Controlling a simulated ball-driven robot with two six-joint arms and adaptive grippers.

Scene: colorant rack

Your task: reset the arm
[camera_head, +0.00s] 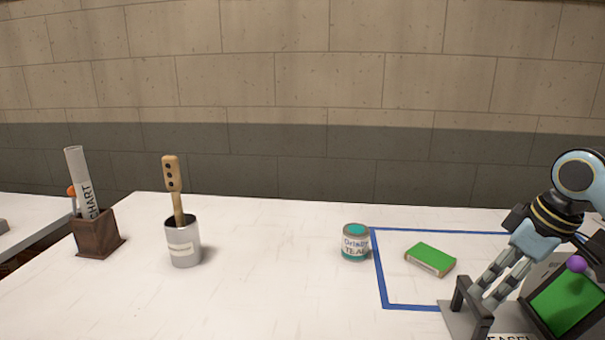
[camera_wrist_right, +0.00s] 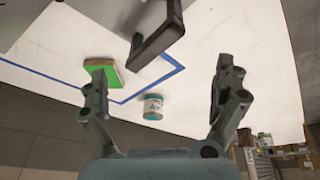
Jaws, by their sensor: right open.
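My right gripper (camera_head: 490,287) is at the right of the head view, above a grey stand with a dark upright bracket (camera_head: 473,306). In the right wrist view its two fingers (camera_wrist_right: 165,85) are spread wide with nothing between them. A teal-topped can (camera_head: 355,243) stands on the white table, left of the gripper; it also shows in the right wrist view (camera_wrist_right: 153,107). A green block (camera_head: 431,259) lies inside a blue outline on the table, apart from the gripper, and shows in the wrist view (camera_wrist_right: 103,72). My left gripper is not in view.
A grey cup (camera_head: 183,247) holding a wooden handle stands left of centre. A brown box (camera_head: 97,238) with a rolled chart stands at far left. A green panel (camera_head: 568,302) with a purple ball (camera_head: 577,264) is at far right. The table's middle (camera_head: 270,270) is clear.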

